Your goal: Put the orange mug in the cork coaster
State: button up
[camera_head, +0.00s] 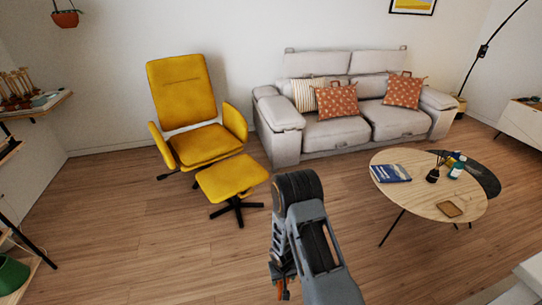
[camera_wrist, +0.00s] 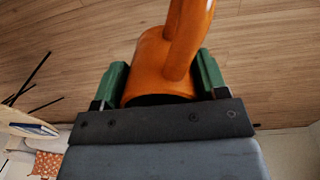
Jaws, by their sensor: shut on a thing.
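The orange mug (camera_wrist: 155,62) is between the two green fingers of my gripper (camera_wrist: 163,72) in the wrist view, and the gripper is shut on it. Its handle faces the camera, and its far side is hidden. In the head view, my gripper hangs low at the bottom centre, mostly hidden behind my arm, with a sliver of the orange mug (camera_head: 280,288) showing. The cork coaster (camera_head: 450,208) is a small brown piece lying near the front edge of the round wooden table, well to the right of my gripper. Nothing stands on it.
The round table (camera_head: 410,196) also carries a blue book (camera_head: 390,173), a dark diffuser-like bottle (camera_head: 433,175) and small bottles (camera_head: 457,167). A yellow footstool (camera_head: 231,177) and chair stand to the left. A grey sofa (camera_head: 340,131) is behind. Wooden floor lies clear between my arm and the table.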

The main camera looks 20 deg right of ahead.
aim_at(447, 210)
jog(key=i, duration=1.2)
jog(key=z, duration=2.35)
jog(key=i, duration=2.05)
jog(key=z, duration=0.25)
